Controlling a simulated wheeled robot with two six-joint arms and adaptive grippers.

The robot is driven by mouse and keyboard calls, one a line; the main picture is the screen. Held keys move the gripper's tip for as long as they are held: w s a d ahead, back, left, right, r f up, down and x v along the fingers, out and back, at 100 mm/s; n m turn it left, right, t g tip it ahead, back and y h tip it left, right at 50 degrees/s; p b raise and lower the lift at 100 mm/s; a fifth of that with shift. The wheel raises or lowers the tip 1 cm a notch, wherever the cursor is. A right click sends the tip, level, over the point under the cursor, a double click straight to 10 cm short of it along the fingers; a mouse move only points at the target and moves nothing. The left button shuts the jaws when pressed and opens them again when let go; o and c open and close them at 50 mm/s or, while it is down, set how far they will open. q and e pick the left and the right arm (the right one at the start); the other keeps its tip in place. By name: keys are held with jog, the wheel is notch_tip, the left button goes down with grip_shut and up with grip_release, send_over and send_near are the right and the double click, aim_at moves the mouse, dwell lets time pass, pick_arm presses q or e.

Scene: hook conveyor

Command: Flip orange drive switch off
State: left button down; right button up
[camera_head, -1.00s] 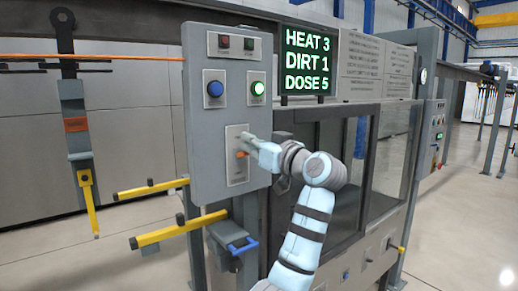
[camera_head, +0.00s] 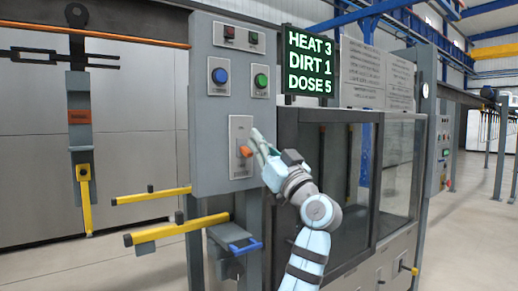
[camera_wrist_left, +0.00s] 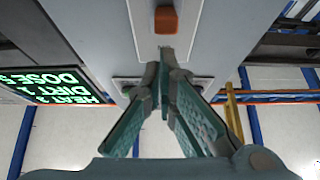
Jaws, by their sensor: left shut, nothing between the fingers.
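The orange drive switch (camera_head: 245,151) sticks out from a light plate (camera_head: 239,172) low on the grey control panel. My left gripper (camera_head: 256,137) is at the plate, just above and to the right of the switch, its fingers shut and empty. In the left wrist view the orange switch (camera_wrist_left: 166,18) stands out beyond the shut fingertips (camera_wrist_left: 166,56), with a visible gap between them. Whether the fingertips touch the plate, I cannot tell. My right gripper is not in view.
A blue button (camera_head: 219,75) and a green button (camera_head: 261,81) sit above the switch. A display (camera_head: 310,62) reads HEAT 3, DIRT 1, DOSE 5. Yellow bars (camera_head: 180,230) jut out at lower left. A glass-fronted cabinet (camera_head: 345,175) stands to the right.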

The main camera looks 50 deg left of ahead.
pick_arm(q)
jog(key=r+b+v, duration=0.1)
jog(key=v, duration=0.8)
jog(key=shift+d, duration=0.5)
